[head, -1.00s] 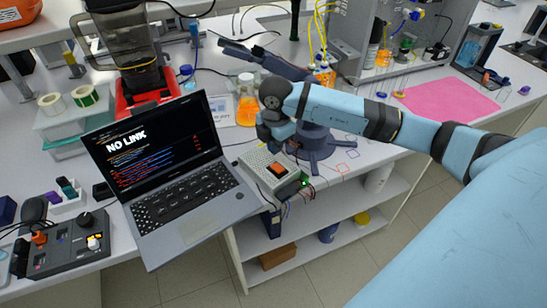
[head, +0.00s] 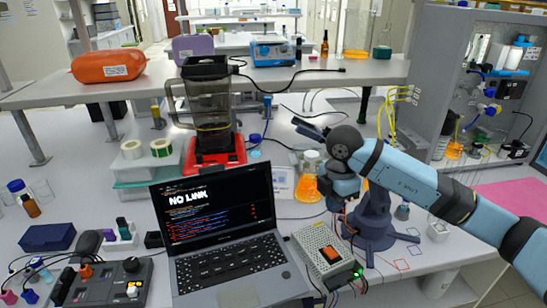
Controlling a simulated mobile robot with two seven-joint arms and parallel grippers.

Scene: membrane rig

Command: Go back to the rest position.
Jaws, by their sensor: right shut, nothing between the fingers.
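My right arm comes in from the right edge in the head view. Its gripper (head: 337,203) points down, shut and empty, above the bench between the orange flask and the dark blue-grey desktop arm. The fingertips are small and partly hidden by the wrist. My left gripper is not in view.
The open laptop (head: 215,215) reads "NO LINK". A power box (head: 325,257) with an orange switch lies just below my gripper. The orange flask (head: 308,186) and desktop arm (head: 371,222) stand close by. A control box (head: 108,284) is at lower left; a blender (head: 209,105) stands behind.

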